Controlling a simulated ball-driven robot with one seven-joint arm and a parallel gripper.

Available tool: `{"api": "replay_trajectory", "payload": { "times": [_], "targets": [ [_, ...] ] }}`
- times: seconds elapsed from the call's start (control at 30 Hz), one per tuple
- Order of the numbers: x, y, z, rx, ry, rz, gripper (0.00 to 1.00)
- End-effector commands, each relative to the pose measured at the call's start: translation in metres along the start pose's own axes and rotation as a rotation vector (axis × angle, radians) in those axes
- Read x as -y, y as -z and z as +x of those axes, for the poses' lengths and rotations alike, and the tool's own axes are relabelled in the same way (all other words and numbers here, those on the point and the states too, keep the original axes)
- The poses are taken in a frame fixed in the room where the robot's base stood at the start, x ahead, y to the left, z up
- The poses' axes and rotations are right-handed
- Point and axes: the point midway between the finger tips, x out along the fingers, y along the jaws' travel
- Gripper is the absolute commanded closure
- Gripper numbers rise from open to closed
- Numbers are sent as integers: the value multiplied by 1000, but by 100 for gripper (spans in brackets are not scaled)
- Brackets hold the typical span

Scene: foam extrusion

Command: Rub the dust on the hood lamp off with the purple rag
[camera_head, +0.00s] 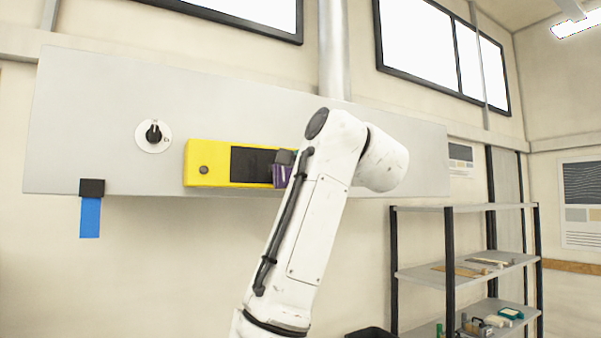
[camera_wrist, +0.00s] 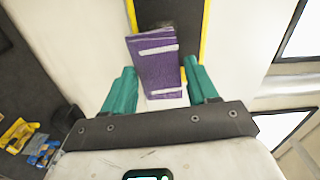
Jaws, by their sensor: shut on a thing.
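The purple rag (camera_wrist: 155,68), with white stripes, is held between the teal fingers of my gripper (camera_wrist: 160,80) in the wrist view. My gripper is shut on it. A yellow unit with a dark panel (camera_head: 250,164), seemingly the hood lamp, is on the grey hood (camera_head: 90,130) in the head view. In the wrist view the rag overlaps the near end of the dark, yellow-edged panel (camera_wrist: 168,14); I cannot tell if they touch. In the head view only a sliver of the rag (camera_head: 280,177) shows, at the panel's right end; my arm hides the rest. I cannot make out dust.
A round knob (camera_head: 153,134) is on the hood, left of the yellow unit. A blue strip (camera_head: 90,217) hangs from a black clip at the hood's lower left. A shelf rack (camera_head: 465,270) with small items stands at right. The wall below the hood is clear.

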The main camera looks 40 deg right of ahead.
Motion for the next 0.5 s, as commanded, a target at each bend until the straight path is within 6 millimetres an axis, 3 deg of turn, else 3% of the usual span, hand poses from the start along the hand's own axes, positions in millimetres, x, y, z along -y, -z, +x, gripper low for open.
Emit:
{"api": "replay_trajectory", "payload": {
  "times": [0.5],
  "targets": [
    [0,0,8,0,0,0,76]
  ]
}}
